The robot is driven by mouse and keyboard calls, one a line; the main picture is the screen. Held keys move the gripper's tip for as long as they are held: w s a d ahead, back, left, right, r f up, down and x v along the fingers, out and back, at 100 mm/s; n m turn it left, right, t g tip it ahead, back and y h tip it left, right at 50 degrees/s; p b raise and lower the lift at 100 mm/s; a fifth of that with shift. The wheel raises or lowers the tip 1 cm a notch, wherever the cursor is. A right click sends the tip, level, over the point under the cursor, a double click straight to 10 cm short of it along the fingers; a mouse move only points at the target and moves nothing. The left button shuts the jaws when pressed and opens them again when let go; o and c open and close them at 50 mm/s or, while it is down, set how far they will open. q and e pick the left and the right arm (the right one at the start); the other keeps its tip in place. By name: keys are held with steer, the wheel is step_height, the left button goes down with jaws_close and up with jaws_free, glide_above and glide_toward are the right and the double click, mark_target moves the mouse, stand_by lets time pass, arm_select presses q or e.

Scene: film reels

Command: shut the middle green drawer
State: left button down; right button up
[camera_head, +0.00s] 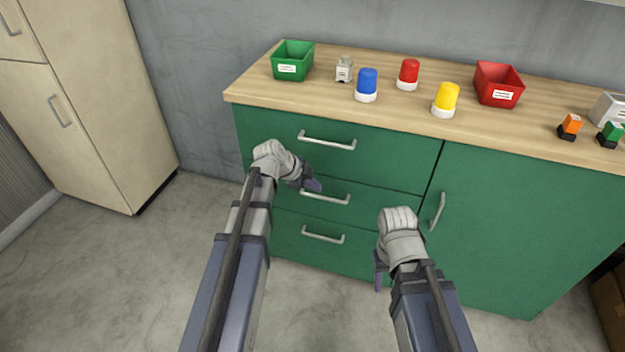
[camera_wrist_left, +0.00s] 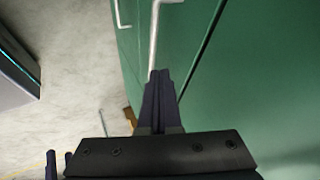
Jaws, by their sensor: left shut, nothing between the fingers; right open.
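The middle green drawer (camera_head: 340,207) is in the green cabinet, between the top drawer (camera_head: 375,150) and the bottom drawer (camera_head: 350,255). Its front looks flush or nearly so with its neighbours; I cannot tell if a small gap is left. My left gripper (camera_head: 313,186) is shut and empty, with its fingertips by the middle drawer's handle (camera_head: 325,197). In the left wrist view the shut fingers (camera_wrist_left: 161,75) point at the drawer front beside a pale handle (camera_wrist_left: 154,35); contact is unclear. My right gripper (camera_head: 380,272) is open, low in front of the cabinet, left of the door.
The wooden worktop (camera_head: 320,105) holds a green bin (camera_head: 292,66), a red bin (camera_head: 499,87), and blue, red and yellow lamps. The green door (camera_head: 510,230) is at the right. A beige cupboard (camera_head: 75,90) stands at the left. The floor between is clear.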

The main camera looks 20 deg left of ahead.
arm_select(q)
steer(key=p+v, duration=0.6)
steer(key=v, duration=0.3)
steer(key=shift+r+p, duration=0.25)
steer(key=shift+p, duration=0.15)
steer(key=shift+s+d, duration=0.1)
steer(key=s+d+f+n+g+y, duration=0.3)
steer(key=s+d+n+g+y, duration=0.3)
steer(key=s+d+n, duration=0.95)
steer(key=s+r+m+p, duration=0.2)
steer(key=s+r+p, duration=0.1)
steer(key=r+p, duration=1.3)
steer(key=shift+s+d+r+p, duration=0.25)
steer(key=shift+d+p, duration=0.15)
steer(key=shift+p, duration=0.45)
